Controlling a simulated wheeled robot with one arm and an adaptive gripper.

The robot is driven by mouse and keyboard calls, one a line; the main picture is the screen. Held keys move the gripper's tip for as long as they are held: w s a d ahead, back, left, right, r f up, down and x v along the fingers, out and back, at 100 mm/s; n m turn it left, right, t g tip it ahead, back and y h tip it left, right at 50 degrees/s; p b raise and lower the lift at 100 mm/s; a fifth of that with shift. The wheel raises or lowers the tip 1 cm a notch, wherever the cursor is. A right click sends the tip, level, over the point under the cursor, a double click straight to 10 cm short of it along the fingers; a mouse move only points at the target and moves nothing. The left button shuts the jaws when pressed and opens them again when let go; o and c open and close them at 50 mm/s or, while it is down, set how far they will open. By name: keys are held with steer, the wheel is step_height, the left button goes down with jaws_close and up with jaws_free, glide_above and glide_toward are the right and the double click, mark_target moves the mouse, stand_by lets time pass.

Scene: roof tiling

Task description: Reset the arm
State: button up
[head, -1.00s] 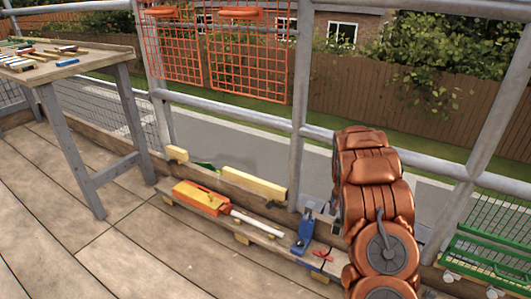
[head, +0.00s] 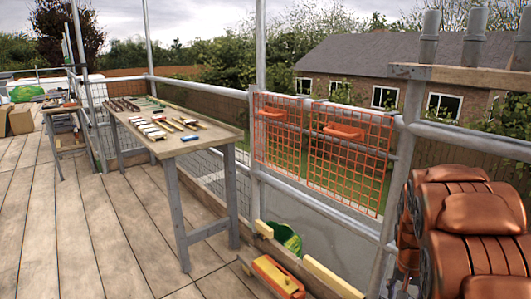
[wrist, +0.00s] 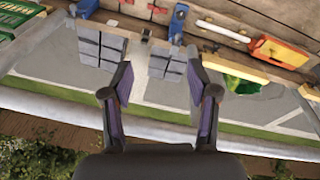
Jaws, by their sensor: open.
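My gripper (wrist: 160,95) shows in the wrist view with its two dark fingers spread apart and nothing between them. Beyond the fingers are grey blocks (wrist: 100,48) and the plank with tools, seen from above and apart from the gripper. In the head view my copper-coloured arm (head: 470,230) stands at the right, folded up close to the camera. The gripper itself does not show in the head view.
A wooden workbench (head: 180,140) with several small tools stands left of the railing. Orange mesh panels (head: 320,145) hang on the rail. An orange and yellow tool (head: 278,277) lies low by the edge, also in the wrist view (wrist: 280,50). The plank deck (head: 80,220) at left is clear.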

steer(key=s+a+r+n+p, duration=0.1)
steer(key=s+a+r+p, duration=0.35)
steer(key=r, duration=0.25)
steer(key=s+a+r+n+g+y+p, duration=0.1)
steer(key=s+a+r+p, duration=0.35)
steer(key=r, duration=0.25)
steer(key=s+a+r+n+p, duration=0.2)
steer(key=s+a+r+p, duration=0.2)
steer(key=a+r, duration=0.25)
steer(key=s+a+r+n+p, duration=0.1)
steer(key=s+a+r+p, duration=0.2)
steer(key=s+r+p, duration=0.2)
steer(key=s+a+r+n+g+p, duration=0.1)
steer(key=s+a+r+n+p, duration=0.1)
steer(key=s+a+r+p, duration=0.2)
steer(key=s+r+p, duration=0.1)
steer(key=s+r, duration=0.2)
steer(key=s, duration=0.4)
steer(key=shift+r+n+y, duration=0.2)
steer(key=shift+n+y, duration=0.1)
steer(key=shift+y, duration=0.1)
steer(key=shift+c, duration=0.2)
